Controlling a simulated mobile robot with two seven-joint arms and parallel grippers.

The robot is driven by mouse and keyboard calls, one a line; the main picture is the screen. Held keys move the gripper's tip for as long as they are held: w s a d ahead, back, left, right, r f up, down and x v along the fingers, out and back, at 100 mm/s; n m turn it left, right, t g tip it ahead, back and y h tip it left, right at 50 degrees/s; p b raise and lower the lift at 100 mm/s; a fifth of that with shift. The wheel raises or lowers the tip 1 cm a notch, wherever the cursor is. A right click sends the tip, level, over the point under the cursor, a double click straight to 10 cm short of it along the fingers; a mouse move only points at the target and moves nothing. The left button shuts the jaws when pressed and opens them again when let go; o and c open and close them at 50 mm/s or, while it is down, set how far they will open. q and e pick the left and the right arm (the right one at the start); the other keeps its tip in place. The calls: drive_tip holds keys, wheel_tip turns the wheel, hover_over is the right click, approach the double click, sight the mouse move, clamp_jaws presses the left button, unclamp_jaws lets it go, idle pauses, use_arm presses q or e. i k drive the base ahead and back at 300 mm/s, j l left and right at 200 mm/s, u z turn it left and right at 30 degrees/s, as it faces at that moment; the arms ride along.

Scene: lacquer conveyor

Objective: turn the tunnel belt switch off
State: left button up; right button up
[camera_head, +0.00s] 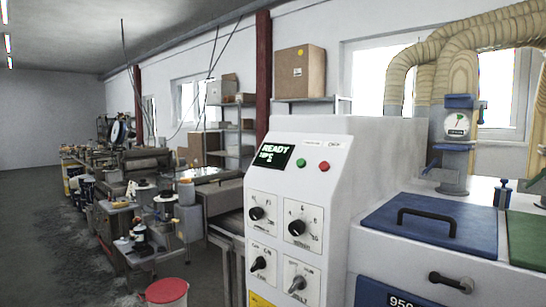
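A white machine cabinet (339,150) stands at the centre with a slanted control panel facing left. Its display (274,156) is lit green and reads READY, with a second line too small to read surely. Beside it are a green button (301,162) and a red button (324,166). Below are two dials, a left dial (257,213) and a right dial (297,227). Under them are a black-handled switch (258,264) and a grey-handled switch (298,284), whose small label is perhaps BELT. Its setting cannot be read surely. Neither of my grippers is in view.
A blue lid with a black handle (427,220) and a green lid (527,240) lie right of the panel. Ribbed hoses (437,60) and a gauge (457,125) stand behind. A red-lidded bucket (167,292) is at lower left. Grey floor (60,270) is clear at far left.

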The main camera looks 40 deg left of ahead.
sight(299, 283)
drive_tip(key=j+z, duration=0.2)
drive_tip(key=j, duration=0.25)
drive_tip(key=j+z, duration=0.25)
drive_tip(key=j, duration=0.15)
drive_tip(key=k+j+z, duration=0.2)
drive_tip(key=j, duration=0.2)
